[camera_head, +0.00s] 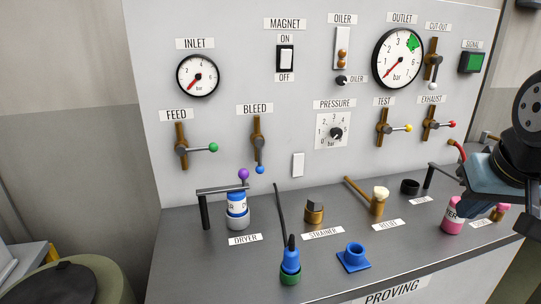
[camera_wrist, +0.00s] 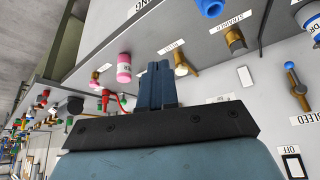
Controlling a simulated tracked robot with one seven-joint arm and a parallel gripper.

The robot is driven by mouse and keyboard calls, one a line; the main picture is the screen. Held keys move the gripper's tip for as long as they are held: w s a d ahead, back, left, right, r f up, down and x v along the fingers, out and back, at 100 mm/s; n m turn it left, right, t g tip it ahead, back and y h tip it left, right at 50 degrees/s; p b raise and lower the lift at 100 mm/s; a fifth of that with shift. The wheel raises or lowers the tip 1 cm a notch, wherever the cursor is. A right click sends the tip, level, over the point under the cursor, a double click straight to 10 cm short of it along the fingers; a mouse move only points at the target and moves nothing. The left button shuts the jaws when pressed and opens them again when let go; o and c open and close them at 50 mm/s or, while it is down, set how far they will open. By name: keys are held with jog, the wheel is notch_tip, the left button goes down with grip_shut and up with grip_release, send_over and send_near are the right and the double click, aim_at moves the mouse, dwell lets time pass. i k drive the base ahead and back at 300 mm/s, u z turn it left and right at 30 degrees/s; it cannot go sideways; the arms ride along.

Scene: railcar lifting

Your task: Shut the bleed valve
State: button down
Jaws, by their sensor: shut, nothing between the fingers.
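The bleed valve (camera_head: 257,130) is a brass body on the grey panel under the BLEED label (camera_head: 254,109). Its lever points straight down, with a blue knob (camera_head: 260,170) at the end. In the wrist view, which is upside down, the bleed valve (camera_wrist: 292,80) shows at the far right with its blue knob (camera_wrist: 289,65). My gripper (camera_wrist: 157,66) is shut and empty, its two fingers together. It is well apart from the valve; in the head view my arm is at the right edge, over the bench's right end.
The feed valve (camera_head: 181,147) with a green knob is left of the bleed valve. Below stand the dryer (camera_head: 237,209) with a purple knob, a green and blue bottle (camera_head: 290,263) and the strainer (camera_head: 314,211). A pink bottle (camera_head: 453,214) stands near my arm.

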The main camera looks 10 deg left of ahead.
aim_at(259, 142)
jog(key=u, duration=0.05)
jog(key=k, duration=0.5)
jog(key=u, duration=0.65)
jog(key=i, duration=0.3)
jog(key=u, duration=0.2)
